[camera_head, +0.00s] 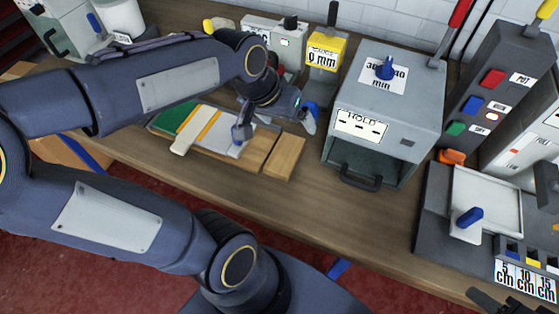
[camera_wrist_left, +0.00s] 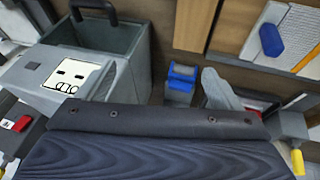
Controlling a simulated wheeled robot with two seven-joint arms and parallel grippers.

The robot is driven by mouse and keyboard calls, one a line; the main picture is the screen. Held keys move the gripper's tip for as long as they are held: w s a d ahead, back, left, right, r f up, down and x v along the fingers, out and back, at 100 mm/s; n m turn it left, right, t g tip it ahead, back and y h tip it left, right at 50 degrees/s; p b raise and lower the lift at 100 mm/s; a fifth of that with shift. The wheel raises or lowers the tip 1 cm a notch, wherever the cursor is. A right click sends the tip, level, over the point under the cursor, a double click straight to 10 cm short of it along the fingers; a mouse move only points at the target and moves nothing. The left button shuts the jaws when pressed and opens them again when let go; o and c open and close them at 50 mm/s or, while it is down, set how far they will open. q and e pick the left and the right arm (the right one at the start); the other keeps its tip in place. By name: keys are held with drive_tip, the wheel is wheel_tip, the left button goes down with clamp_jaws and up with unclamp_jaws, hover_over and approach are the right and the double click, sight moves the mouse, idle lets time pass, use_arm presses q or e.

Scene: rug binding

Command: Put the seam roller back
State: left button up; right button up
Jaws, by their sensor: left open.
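What looks like the seam roller (camera_wrist_left: 181,84), a small blue body with a grey roller on top, stands on the wooden bench in the left wrist view. Its blue top also shows in the head view (camera_head: 312,107), partly covered by my gripper. My left gripper (camera_head: 300,116) is open and low over the bench, between the cutting board and the grey HOLD box. In the left wrist view a pale grey finger (camera_wrist_left: 222,90) is right beside the roller. I cannot see anything held between the fingers. My right gripper cannot be made out.
The grey HOLD box (camera_head: 385,112) stands close on the right with its handle forward. A board (camera_head: 262,143) with a white panel, blue knob (camera_head: 238,133) and wooden block (camera_head: 284,158) lies left. A yellow-topped device (camera_head: 326,52) stands behind. Bench front is clear.

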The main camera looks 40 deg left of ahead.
use_arm(q)
drive_tip(key=s+d+f+t+h, duration=0.1)
drive_tip(key=s+d, duration=0.4)
drive_tip(key=s, duration=0.5)
drive_tip(key=shift+d+f+m+h, duration=0.35)
drive_tip(key=shift+f+m+h, duration=0.05)
drive_tip(key=shift+f+h, duration=0.1)
idle(1.3)
